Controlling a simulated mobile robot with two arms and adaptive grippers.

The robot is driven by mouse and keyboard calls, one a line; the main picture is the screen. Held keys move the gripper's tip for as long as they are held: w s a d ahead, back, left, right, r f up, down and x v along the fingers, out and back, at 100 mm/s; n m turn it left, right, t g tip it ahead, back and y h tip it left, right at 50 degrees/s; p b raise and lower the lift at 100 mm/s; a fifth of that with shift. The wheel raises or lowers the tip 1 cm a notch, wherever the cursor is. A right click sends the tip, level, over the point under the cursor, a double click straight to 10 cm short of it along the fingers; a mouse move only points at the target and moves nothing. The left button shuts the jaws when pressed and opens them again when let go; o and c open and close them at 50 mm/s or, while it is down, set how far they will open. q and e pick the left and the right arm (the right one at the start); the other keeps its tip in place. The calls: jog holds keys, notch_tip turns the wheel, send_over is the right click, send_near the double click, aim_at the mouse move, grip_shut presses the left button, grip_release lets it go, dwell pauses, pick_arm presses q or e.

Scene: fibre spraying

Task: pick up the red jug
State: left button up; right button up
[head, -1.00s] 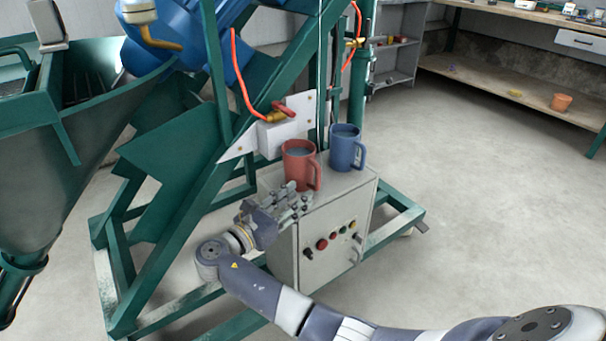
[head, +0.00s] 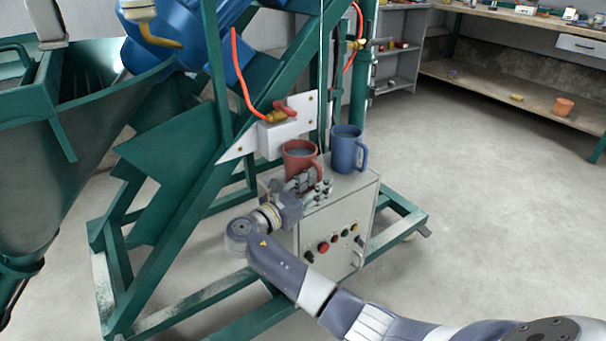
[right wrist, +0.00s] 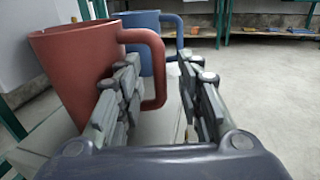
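The red jug (head: 300,155) stands upright on top of the grey control box, with its handle to the right. In the right wrist view the red jug (right wrist: 78,65) fills the left side. My right gripper (head: 318,184) is in front of the jug's lower part and hides some of it. In the right wrist view, the right gripper (right wrist: 160,100) is open, with the jug's handle showing between its two fingers. The left finger overlaps the jug's body; I cannot tell whether it touches. My left gripper is not in view.
A blue jug (head: 346,150) stands close behind and right of the red one. The control box (head: 370,200) has buttons on its front. A green frame (head: 190,190) and a white plate with a red-handled valve (head: 285,108) are close by. Open floor lies right.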

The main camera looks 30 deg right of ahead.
grip_shut()
jog(key=shift+r, duration=0.1)
jog(key=shift+r, duration=0.1)
dwell(0.5)
